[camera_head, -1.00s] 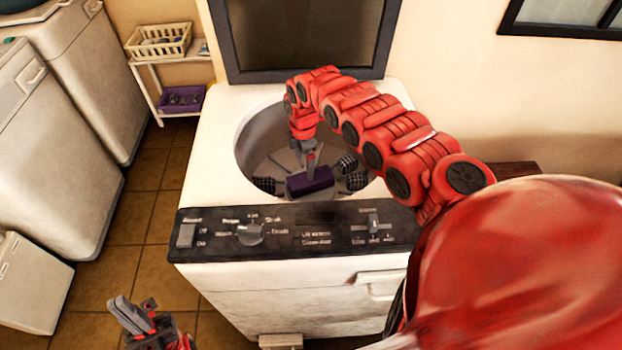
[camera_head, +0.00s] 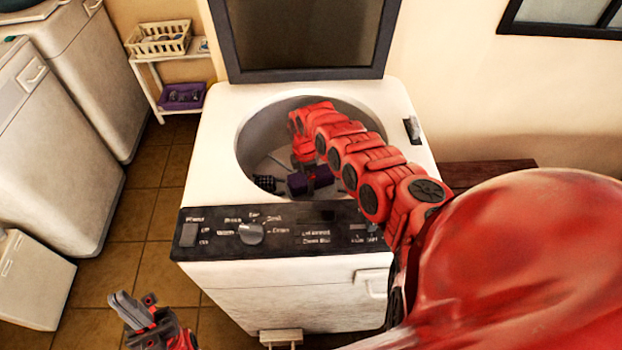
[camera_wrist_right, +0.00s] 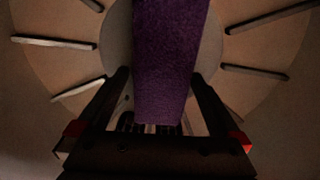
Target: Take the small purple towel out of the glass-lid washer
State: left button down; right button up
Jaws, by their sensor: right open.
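The small purple towel (camera_head: 325,177) lies inside the drum of the top-loading washer (camera_head: 222,130). The washer's glass lid (camera_head: 305,38) stands open against the wall. My right arm reaches down into the drum, and its gripper (camera_head: 308,182) is at the towel, partly hiding it. In the right wrist view, the towel (camera_wrist_right: 168,62) is a long purple block running between the two fingers of the open right gripper (camera_wrist_right: 160,76). Narrow gaps show beside it. My left gripper (camera_head: 136,308) hangs at the lower left, away from the washer; its jaw opening is unclear.
A dark checkered item (camera_head: 267,183) lies in the drum left of the towel. The drum rim surrounds my right arm. The control panel (camera_head: 280,232) runs along the washer's front. A shelf with a cream basket (camera_head: 160,40) and purple bin (camera_head: 182,96) stands at back left.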

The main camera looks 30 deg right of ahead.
jog(key=shift+c, duration=0.3)
jog(key=c, duration=1.3)
jog(key=shift+c, duration=0.2)
jog(key=shift+r, duration=0.15)
